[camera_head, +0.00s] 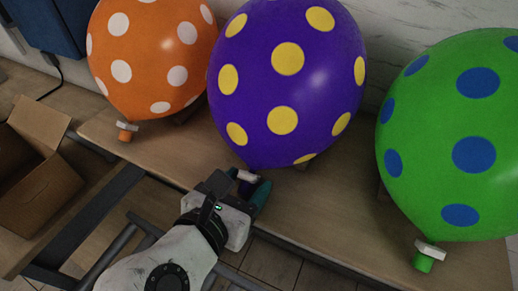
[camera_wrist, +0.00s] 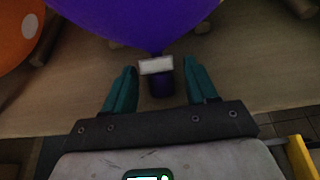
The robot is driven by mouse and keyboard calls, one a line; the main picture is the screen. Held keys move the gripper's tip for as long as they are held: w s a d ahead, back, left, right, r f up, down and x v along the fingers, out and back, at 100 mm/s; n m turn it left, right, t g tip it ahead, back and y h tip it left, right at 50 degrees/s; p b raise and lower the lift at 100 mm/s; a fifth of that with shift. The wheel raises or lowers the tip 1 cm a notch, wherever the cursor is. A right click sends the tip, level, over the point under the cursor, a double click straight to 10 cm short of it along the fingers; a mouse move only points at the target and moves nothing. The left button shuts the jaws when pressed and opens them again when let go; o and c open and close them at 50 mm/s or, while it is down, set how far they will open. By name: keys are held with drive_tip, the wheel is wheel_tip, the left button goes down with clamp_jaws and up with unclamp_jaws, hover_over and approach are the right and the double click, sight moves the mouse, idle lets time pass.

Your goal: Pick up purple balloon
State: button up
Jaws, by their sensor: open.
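The purple balloon (camera_head: 285,85) with yellow dots stands in the middle of the wooden table in the head view. Its lower part (camera_wrist: 150,22) fills the top of the wrist view, with a white clip and purple neck (camera_wrist: 161,82) hanging below. My gripper (camera_head: 252,190) is at the table's front edge, right at this neck. In the wrist view my gripper (camera_wrist: 161,88) has its two teal fingers apart, one on each side of the neck. Gaps show between the fingers and the neck. The balloon's neck is partly hidden by my gripper in the head view.
An orange balloon (camera_head: 150,55) with white dots stands to the left, close to the purple one. A green balloon (camera_head: 450,140) with blue dots stands to the right. The table (camera_head: 310,215) has bare room between purple and green. An open cardboard box (camera_head: 35,190) is at the left.

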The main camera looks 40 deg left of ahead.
drive_tip(key=c, duration=0.8)
drive_tip(key=shift+r, duration=0.15)
drive_tip(key=shift+c, duration=0.2)
drive_tip(key=shift+r, duration=0.9)
drive_tip(key=s+d+r+p, duration=0.2)
drive_tip(key=s+d+r, duration=0.1)
drive_tip(key=s+r, duration=0.3)
drive_tip(key=s+d+r+p, duration=0.2)
drive_tip(key=s+d+r, duration=0.2)
drive_tip(key=r, duration=0.6)
drive_tip(key=shift+s+d+p, duration=0.15)
drive_tip(key=shift+s+p, duration=0.15)
drive_tip(key=shift+s, duration=0.65)
drive_tip(key=shift+s, duration=0.15)
